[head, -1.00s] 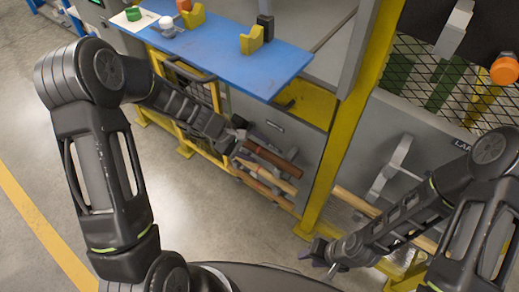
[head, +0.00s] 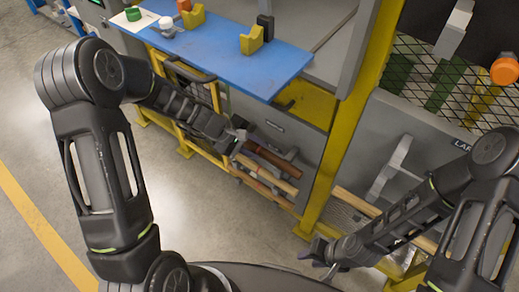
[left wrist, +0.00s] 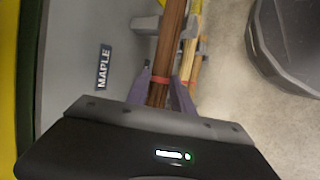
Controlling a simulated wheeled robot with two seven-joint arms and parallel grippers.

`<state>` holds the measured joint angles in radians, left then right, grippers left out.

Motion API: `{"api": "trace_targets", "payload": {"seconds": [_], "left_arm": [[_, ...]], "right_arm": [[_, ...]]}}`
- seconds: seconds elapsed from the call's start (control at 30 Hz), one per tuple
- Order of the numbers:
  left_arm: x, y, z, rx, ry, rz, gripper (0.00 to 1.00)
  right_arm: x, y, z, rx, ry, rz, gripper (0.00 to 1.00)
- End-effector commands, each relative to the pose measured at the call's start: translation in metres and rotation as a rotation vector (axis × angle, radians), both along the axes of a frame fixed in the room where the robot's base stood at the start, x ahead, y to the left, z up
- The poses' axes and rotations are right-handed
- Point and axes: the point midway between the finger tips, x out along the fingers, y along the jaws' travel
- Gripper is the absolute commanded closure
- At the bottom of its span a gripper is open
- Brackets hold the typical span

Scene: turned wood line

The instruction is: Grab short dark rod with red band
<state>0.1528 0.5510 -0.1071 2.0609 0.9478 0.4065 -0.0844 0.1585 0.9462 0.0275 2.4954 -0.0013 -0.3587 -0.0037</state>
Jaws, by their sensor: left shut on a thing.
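My left gripper (head: 238,146) is at the left end of the wood rods on the rack below the blue shelf. In the left wrist view its two fingers (left wrist: 163,92) are shut around a dark brown rod (left wrist: 170,45) with a red band (left wrist: 161,79) between them. The dark rod (head: 270,159) also shows in the head view, lying along the rack above lighter rods. The rod's end under the gripper is hidden. My right gripper (head: 321,258) is low at the right, away from the dark rod; its finger gap is unclear.
Paler rods (head: 268,177) lie just below the dark one. A grey bracket (left wrist: 148,25) and a MAPLE label (left wrist: 104,67) are beside the held rod. A yellow post (head: 336,150) stands to the right, and the blue shelf (head: 225,62) is above. The floor at left is open.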

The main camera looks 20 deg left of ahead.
Motion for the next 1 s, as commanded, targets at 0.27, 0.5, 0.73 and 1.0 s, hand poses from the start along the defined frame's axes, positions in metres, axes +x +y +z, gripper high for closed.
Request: {"api": "trace_targets", "payload": {"seconds": [0.27, 0.5, 0.73, 1.0], "left_arm": [[-0.001, 0.000, 0.000, 0.002, 0.001, -0.001, 1.00], [0.000, 0.000, 0.011, 0.001, -0.001, -0.002, 1.00], [0.000, 0.001, 0.041, 0.001, -0.004, -0.001, 1.00], [-0.037, 0.061, 0.034, 0.001, 0.000, 0.008, 1.00]], "right_arm": [[0.000, 0.000, 0.000, 0.000, 0.000, 0.000, 0.64], [0.000, 0.000, 0.004, 0.000, 0.000, 0.000, 0.64], [0.000, 0.000, 0.013, 0.000, 0.000, 0.000, 0.64], [0.000, 0.000, 0.001, 0.000, 0.000, 0.000, 0.64]]}}
